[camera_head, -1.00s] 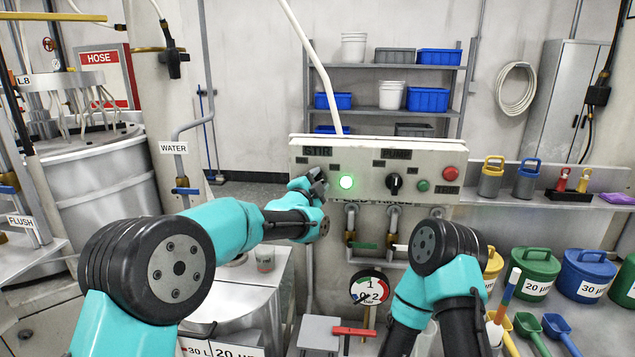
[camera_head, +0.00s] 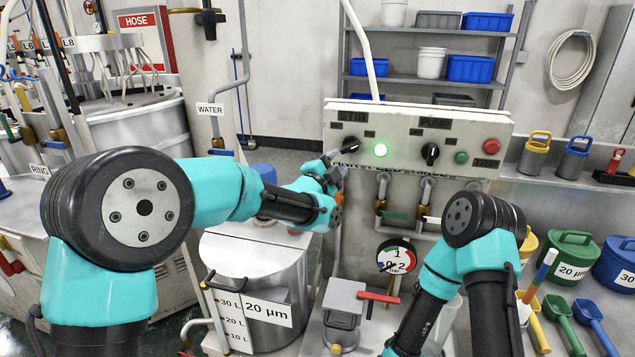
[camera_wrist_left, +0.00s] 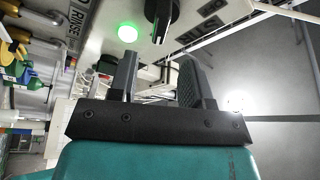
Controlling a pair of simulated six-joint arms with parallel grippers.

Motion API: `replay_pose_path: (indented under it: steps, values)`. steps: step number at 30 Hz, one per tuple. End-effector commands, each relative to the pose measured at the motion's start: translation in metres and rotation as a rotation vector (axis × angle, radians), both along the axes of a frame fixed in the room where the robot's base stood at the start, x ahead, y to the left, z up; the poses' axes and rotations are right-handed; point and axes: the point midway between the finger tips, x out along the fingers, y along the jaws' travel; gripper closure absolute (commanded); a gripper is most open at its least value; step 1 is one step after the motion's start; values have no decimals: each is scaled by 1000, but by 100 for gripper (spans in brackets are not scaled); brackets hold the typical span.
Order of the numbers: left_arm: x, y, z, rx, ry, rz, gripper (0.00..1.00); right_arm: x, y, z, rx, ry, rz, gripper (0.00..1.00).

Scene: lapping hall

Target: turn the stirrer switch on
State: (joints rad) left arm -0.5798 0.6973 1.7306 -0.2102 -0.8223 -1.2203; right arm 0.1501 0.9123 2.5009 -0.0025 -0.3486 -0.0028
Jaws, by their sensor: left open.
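The black stirrer knob (camera_head: 350,144) is on the grey control panel (camera_head: 474,113), under the STIR label. Its bar lies nearly sideways, tilted, unlike the upright PUMP knob (camera_head: 430,154). The green lamp (camera_head: 380,149) beside the stirrer knob is lit. My left gripper (camera_head: 333,164) is just below and left of the knob, apart from it. In the left wrist view the open, empty fingers (camera_wrist_left: 160,75) point towards the panel, with the knob (camera_wrist_left: 163,14) and the lit lamp (camera_wrist_left: 127,33) beyond them. My right gripper is out of view.
A green button (camera_head: 461,157) and a red button (camera_head: 491,146) sit on the panel's right side. Pipes and a gauge (camera_head: 396,256) are below it. A steel drum (camera_head: 257,289) stands below my left arm. Lidded buckets (camera_head: 570,257) stand at the right.

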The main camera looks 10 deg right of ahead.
Motion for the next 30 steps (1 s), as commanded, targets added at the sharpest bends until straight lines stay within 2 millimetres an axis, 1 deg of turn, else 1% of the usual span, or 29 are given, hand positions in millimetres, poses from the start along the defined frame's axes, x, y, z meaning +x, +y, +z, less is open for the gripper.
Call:
replay_pose_path:
  steps: [1, 9, 15, 20, 28, 30]
  values:
    - [-7, 6, -2, 1, 2, 0, 55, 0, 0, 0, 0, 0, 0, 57]
    - [-41, 36, -10, 2, 0, 1, 55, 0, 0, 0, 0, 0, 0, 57]
    - [-58, 51, -15, 1, 1, 0, 55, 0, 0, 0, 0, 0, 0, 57]
    - [-62, 54, -16, 1, 1, 0, 55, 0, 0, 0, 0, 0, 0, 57]
    - [-62, 54, -16, 1, 1, 0, 55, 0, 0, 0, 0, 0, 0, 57]
    - [-61, 55, -20, 1, 11, 2, 55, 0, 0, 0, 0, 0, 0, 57]
